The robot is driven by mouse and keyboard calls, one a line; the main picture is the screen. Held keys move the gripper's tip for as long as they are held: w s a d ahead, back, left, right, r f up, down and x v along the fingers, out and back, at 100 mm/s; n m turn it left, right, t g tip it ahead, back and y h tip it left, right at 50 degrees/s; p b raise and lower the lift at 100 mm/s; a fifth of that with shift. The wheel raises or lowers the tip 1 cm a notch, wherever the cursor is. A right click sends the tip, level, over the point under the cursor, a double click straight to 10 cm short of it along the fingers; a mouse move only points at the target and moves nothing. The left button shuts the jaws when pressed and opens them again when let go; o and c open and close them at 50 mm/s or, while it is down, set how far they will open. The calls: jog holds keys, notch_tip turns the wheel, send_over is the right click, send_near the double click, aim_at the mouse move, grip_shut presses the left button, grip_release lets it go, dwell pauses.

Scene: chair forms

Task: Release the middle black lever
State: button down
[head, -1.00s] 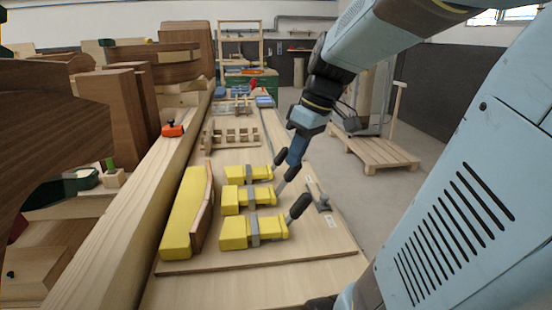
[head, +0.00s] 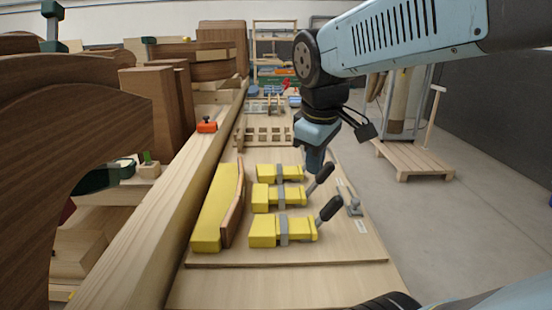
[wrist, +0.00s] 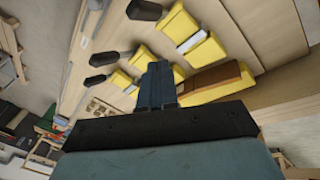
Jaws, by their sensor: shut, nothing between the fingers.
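Three yellow clamps with grey straps and black levers stand in a row on a wooden board. The middle clamp (head: 263,197) has its middle black lever (head: 321,178) tilted up and to the right. The near black lever (head: 330,208) leans the same way. The far clamp (head: 268,171) shows, but its lever is hidden behind my gripper. My gripper (head: 315,163) points down just above and behind the middle lever; I cannot tell whether they touch. In the wrist view its fingers (wrist: 157,86) are shut and empty, with the middle lever (wrist: 104,58) beside them.
A long yellow block (head: 213,215) with a brown curved strip lies left of the clamps. A grey metal latch (head: 354,206) sits right of them. A wooden rack (head: 265,136) is behind. A wooden beam (head: 150,230) runs along the left.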

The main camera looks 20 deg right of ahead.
jog(key=w+n, duration=0.2)
jog(key=n, duration=0.1)
jog(key=n+g+h, duration=0.6)
jog(key=n+h, duration=0.1)
jog(key=n, duration=1.5)
send_near(324, 167)
jog(key=x, duration=0.6)
jog(key=shift+s+d+f, duration=0.1)
jog(key=shift+d+f, duration=0.05)
jog(key=shift+f, duration=0.1)
jog(key=shift+f, duration=0.1)
